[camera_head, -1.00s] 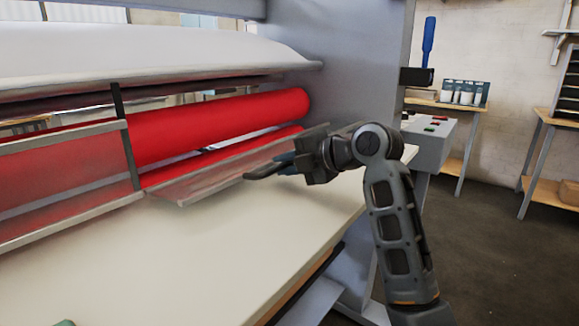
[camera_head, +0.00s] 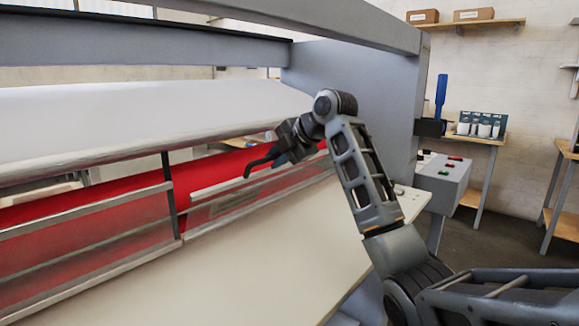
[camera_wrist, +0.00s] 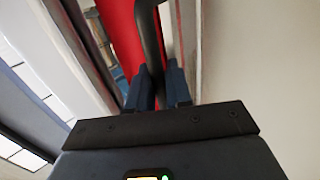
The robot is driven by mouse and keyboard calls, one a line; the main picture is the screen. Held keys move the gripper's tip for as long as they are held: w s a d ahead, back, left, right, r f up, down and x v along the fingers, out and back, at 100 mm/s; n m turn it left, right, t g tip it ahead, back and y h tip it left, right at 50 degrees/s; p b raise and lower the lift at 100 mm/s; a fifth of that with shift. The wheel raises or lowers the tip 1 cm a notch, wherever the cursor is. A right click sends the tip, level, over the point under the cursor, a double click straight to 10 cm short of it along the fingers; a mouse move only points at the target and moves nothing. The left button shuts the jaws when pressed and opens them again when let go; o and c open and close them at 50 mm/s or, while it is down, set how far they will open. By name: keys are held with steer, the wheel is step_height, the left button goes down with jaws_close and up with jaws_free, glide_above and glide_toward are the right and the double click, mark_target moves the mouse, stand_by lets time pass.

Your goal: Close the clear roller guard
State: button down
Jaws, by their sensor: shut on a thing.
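The clear roller guard (camera_head: 250,202) is a see-through panel with a pale top rail, in front of the red roller (camera_head: 225,168). In the head view it stands nearly upright, beside a similar panel (camera_head: 90,233) on the left. My gripper (camera_head: 276,159) is at the guard's top rail, in front of the roller. In the wrist view my gripper (camera_wrist: 159,88) has its blue fingers shut on a dark curved handle (camera_wrist: 150,42), which also shows as a dark hook in the head view (camera_head: 260,162). Where the handle joins the guard is hidden.
A cream table (camera_head: 230,265) lies clear below the guard. A white roll (camera_head: 140,112) is above the rollers.

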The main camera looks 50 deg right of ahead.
steer(key=w+r+g+p, duration=0.2)
steer(key=w+g+p, duration=0.1)
steer(key=w, duration=0.5)
steer(key=shift+w+a+p, duration=0.15)
steer(key=shift+p, duration=0.5)
steer(key=c, duration=1.2)
jaws_free()
steer(key=shift+w+f, duration=0.1)
steer(key=shift+c, duration=0.2)
